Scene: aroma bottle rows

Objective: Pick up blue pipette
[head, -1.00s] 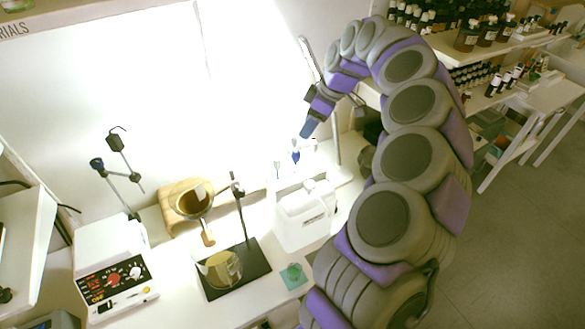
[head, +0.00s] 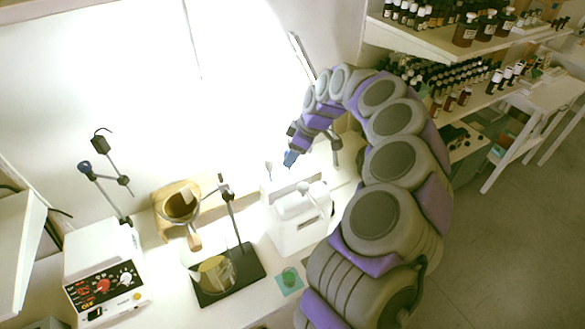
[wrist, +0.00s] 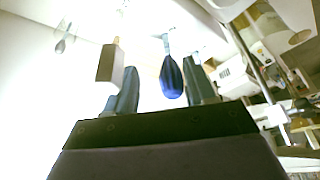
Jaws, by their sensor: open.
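The blue pipette (wrist: 172,78) shows its dark blue bulb in the wrist view, with its thin stem running up and away. It lies between the two fingers of my gripper (wrist: 161,85), nearer the right finger. My gripper is open, and I cannot tell whether a finger touches the bulb. In the head view my gripper (head: 290,158) points down above the back of the bench, by the white container, and hides the blue pipette there. A clear pipette (wrist: 65,42) shows to the left in the wrist view.
A white container (head: 298,222) stands just below my gripper in the head view. A ring stand (head: 232,240), a wooden-backed funnel (head: 180,205) and a hotplate (head: 105,275) are to the left. A metal stand rod (head: 305,60) rises behind. Bottle shelves (head: 425,42) are at right.

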